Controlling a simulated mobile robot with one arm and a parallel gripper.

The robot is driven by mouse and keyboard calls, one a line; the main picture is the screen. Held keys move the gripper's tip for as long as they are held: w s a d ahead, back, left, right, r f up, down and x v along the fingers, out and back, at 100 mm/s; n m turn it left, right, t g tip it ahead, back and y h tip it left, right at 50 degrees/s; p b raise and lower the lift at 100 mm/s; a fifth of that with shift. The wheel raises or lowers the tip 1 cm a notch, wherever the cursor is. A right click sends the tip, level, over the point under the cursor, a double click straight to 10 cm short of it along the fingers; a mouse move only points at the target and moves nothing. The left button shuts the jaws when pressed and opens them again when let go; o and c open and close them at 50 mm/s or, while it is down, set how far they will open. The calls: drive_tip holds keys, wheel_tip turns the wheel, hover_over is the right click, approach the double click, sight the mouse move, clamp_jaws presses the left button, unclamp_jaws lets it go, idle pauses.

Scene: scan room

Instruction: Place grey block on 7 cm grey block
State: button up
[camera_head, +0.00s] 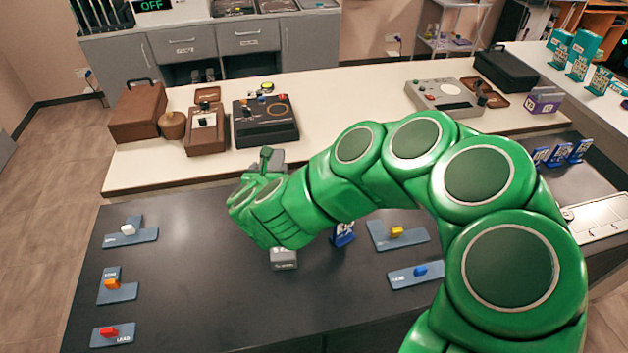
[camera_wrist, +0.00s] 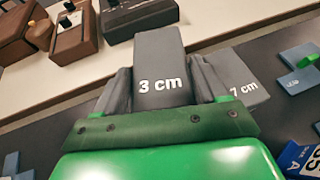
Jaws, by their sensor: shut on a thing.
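My gripper (camera_wrist: 160,88) is shut on a grey block marked "3 cm" (camera_wrist: 158,60), with a finger on either side of it in the wrist view. A grey block marked "7 cm" (camera_wrist: 238,82) is just right of the right finger and partly hidden by it. I cannot tell whether the two touch. In the head view, my gripper (camera_head: 266,160) is over the far edge of the dark table, and the hand hides most of what it holds. Another grey block with a label (camera_head: 284,259) stands on the dark table below the hand, its label unreadable.
Blue trays with white (camera_head: 128,230), orange (camera_head: 112,284) and red (camera_head: 109,333) pieces lie on the left. Trays with yellow (camera_head: 397,232) and blue (camera_head: 420,271) pieces lie on the right. A blue card (camera_head: 343,235) stands beside my arm. Brown and black devices line the white counter behind.

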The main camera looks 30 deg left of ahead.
drive_tip(key=w+d+r+m+t+h, duration=0.1)
drive_tip(key=w+d+r+m+h, duration=0.15)
drive_tip(key=w+d, duration=0.5)
drive_tip(key=shift+n+y, duration=0.25)
drive_tip(key=shift+n, duration=0.1)
drive_tip(key=shift+s+d+f, duration=0.1)
drive_tip(key=shift+d+f, duration=0.1)
drive_tip(key=shift+f, duration=1.1)
drive_tip(key=shift+w+d+f, duration=0.1)
drive_tip(key=shift+d+f, duration=0.05)
drive_tip(key=shift+f, duration=1.1)
drive_tip(key=shift+s+d+f, duration=0.1)
drive_tip(key=shift+d+f, duration=0.1)
drive_tip(key=shift+f, duration=1.1)
drive_tip(key=shift+f, duration=0.15)
drive_tip(key=o, duration=1)
drive_tip(key=shift+o, duration=0.2)
